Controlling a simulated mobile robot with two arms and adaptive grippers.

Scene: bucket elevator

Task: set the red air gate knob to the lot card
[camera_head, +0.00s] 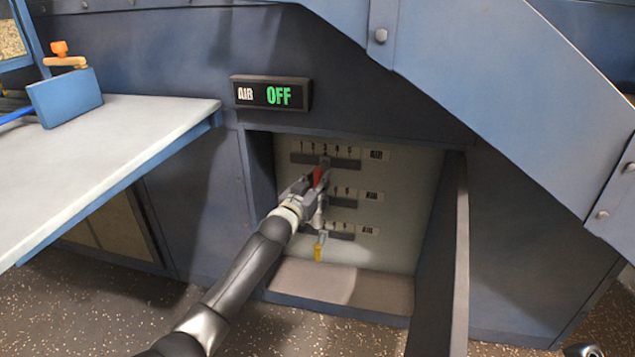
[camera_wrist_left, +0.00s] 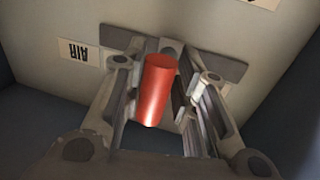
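The red air gate knob (camera_wrist_left: 158,90) stands out from the top row of a recessed panel (camera_head: 400,210). It also shows in the head view (camera_head: 317,176), partly covered by my left gripper. The top scale, labelled AIR (camera_head: 376,155), has several numbered marks; the knob is around its middle, but its exact mark is hard to read. My left gripper (camera_head: 312,188) has its fingers on both sides of the knob; I cannot tell whether they press on it. The wrist view shows the fingers (camera_wrist_left: 160,75) straddling it. I see no lot card.
A display (camera_head: 271,94) above the recess reads AIR OFF. Two lower scales sit below, with a yellow knob (camera_head: 319,247) at the lowest. An open door (camera_head: 458,260) borders the recess on the right. A pale table (camera_head: 110,150) juts in at left.

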